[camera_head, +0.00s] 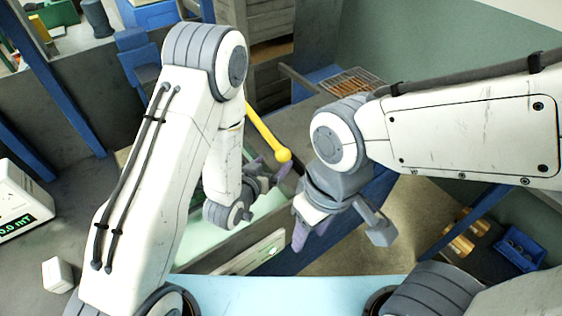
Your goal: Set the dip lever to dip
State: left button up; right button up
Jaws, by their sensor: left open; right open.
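A yellow lever with a round yellow ball end (283,155), which looks like the dip lever, slants down to the right in the middle of the view. Its upper end is hidden behind my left arm. My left gripper (270,172) is open just below and left of the ball; whether it touches the lever cannot be told. My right gripper (338,230) is open and empty, lower and to the right of the ball, pointing downward.
A pale panel with a green mark (268,249) is below my grippers. A box with a green display (20,220) stands at the left, with a small white block (58,274) near it. A wire-topped tray (352,82) is behind. A blue bin (520,248) is at the right.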

aim_at(279, 157)
pick_arm(q)
jog(key=shift+f+b+x, duration=0.2)
jog(key=shift+b+x, duration=0.85)
jog(key=shift+b, duration=0.15)
jog(key=x, duration=0.1)
jog(key=p+x, duration=0.1)
jog(key=x, duration=0.2)
jog(key=shift+w+d+r, duration=0.1)
jog(key=shift+w+r, duration=0.1)
jog(key=shift+w+d+f+p, duration=0.2)
jog(key=shift+w+f+p, duration=0.05)
jog(key=shift+w+p, duration=0.05)
pick_arm(e)
jog(key=shift+f, duration=0.95)
pick_arm(q)
grip_shut()
jog(key=shift+a, duration=0.1)
